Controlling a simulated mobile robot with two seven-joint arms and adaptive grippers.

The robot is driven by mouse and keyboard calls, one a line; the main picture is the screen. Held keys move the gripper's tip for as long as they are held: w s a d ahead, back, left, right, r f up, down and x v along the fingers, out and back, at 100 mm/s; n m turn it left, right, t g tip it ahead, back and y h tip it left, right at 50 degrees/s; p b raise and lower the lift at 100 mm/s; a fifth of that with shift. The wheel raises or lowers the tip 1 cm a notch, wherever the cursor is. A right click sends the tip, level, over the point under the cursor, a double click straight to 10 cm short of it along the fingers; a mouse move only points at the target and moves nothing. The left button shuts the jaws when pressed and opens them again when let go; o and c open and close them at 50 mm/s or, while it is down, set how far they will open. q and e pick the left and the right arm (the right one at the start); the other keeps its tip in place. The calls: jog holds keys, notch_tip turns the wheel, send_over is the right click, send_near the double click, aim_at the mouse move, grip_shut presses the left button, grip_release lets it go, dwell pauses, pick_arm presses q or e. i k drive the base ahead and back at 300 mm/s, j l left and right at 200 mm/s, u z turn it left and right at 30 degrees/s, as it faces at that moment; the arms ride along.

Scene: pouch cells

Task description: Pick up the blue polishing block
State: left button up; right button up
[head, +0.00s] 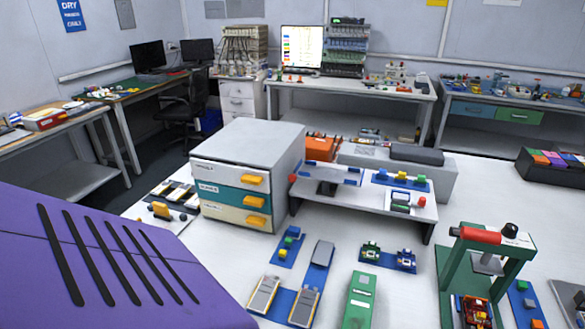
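I cannot tell for sure which item is the blue polishing block. Other small blue pieces stand on the table too, such as the ones on a blue mat (516,288) at the right. Neither of my grippers shows in the head view.
A large purple panel (110,265) with dark slots fills the lower left and hides part of the table. A drawer unit (235,145) and a raised white shelf (350,190) stand behind. A green press (450,270) stands at the right.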

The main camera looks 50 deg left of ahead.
aim_at(294, 232)
jog(key=u, duration=1.55)
jog(key=k+j+z, duration=0.25)
jog(key=i, duration=0.05)
